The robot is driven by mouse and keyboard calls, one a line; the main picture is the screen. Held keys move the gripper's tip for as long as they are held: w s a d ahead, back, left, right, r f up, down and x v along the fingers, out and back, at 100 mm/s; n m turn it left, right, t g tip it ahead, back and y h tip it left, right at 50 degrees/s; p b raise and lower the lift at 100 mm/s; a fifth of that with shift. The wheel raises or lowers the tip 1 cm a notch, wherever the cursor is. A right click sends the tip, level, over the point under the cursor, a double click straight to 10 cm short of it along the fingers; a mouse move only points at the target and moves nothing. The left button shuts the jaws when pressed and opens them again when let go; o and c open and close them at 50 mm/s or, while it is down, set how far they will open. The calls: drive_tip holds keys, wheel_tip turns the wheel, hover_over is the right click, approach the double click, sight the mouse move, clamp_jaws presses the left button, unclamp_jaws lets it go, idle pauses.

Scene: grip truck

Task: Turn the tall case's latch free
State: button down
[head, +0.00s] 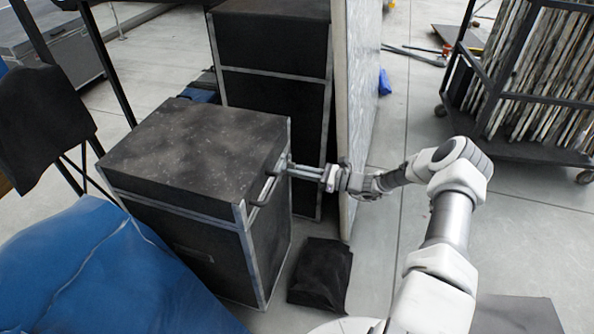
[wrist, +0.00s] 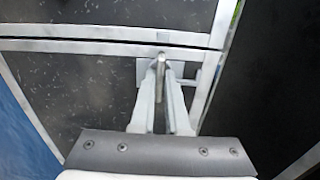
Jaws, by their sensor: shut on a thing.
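The case (head: 172,200) is black with metal edges and stands upright on the floor left of centre, its lid closed. My gripper (head: 294,168) reaches its right side from the right, near the top corner. In the wrist view the two fingers of my gripper (wrist: 162,82) are shut on the small metal latch (wrist: 162,66), just below the lid seam. The latch sits on a pale plate, and the fingers hide part of it. A dark handle (head: 262,190) shows on the same side of the case in the head view.
A taller black case (head: 272,100) stands behind, beside an upright pale panel (head: 358,100). A black bag (head: 320,275) lies on the floor below my gripper. Blue cloth (head: 90,265) covers the front left.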

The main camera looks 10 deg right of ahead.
drive_tip(key=c, duration=0.9)
unclamp_jaws()
drive_tip(key=p+v, duration=0.2)
drive_tip(key=v, duration=1.5)
drive_tip(key=shift+s+d, duration=0.15)
drive_tip(key=shift+d, duration=0.05)
